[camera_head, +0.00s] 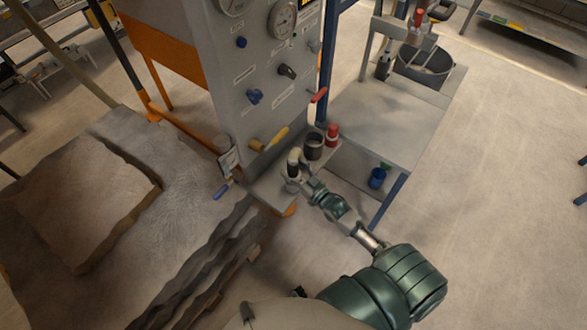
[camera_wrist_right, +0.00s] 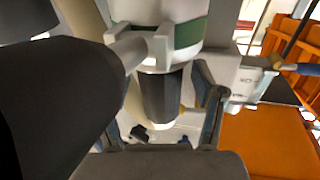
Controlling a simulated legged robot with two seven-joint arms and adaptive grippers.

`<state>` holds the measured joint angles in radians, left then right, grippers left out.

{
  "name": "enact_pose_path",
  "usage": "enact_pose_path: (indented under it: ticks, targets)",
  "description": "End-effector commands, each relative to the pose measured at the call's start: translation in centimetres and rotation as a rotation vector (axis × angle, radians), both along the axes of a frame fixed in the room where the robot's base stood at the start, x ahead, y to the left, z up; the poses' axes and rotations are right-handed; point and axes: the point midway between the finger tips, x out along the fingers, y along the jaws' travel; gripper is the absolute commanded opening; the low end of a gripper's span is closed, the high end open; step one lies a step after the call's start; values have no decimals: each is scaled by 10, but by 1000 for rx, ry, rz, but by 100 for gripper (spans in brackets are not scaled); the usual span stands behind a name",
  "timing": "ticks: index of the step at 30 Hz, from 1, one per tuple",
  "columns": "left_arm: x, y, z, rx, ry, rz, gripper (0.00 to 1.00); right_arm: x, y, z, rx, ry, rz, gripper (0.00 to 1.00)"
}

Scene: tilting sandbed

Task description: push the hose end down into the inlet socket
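The hose end shows in the head view as a cream bend (camera_head: 294,156) over a black sleeve. It stands upright at the grey collar of the inlet socket (camera_head: 293,184), on the small shelf below the panel. In the right wrist view, which seems upside down, the black sleeve (camera_wrist_right: 161,95) meets the white socket with a green band (camera_wrist_right: 180,36). How deep it sits cannot be told. My right gripper (camera_head: 303,184) is at the sleeve; its fingers (camera_wrist_right: 163,100) stand apart on both sides, with a visible gap on one side. My left gripper is not in view.
A dark cup (camera_head: 313,147) and a red fitting (camera_head: 332,134) stand close right of the hose end. The panel (camera_head: 262,70) with gauges and valves rises behind. A yellow-handled valve (camera_head: 270,140) is near. The sandbed (camera_head: 80,195) lies left.

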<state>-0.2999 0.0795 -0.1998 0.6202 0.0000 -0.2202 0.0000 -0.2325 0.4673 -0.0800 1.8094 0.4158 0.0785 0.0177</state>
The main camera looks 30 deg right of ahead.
Motion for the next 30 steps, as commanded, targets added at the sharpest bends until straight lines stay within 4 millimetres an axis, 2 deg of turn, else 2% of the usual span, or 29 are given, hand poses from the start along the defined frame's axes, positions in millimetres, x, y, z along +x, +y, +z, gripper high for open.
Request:
enact_pose_path:
  ticks: [8, 21, 25, 30]
  targets:
    - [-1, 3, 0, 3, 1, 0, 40, -8, -2, -2, -1, 4, 0, 68]
    - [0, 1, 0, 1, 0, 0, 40, -96, -18, -4, -1, 5, 0, 68]
    - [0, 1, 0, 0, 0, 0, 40, -111, -21, -4, 0, 3, 0, 68]
    - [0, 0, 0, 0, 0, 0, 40, -118, -22, -3, 1, 0, 0, 68]
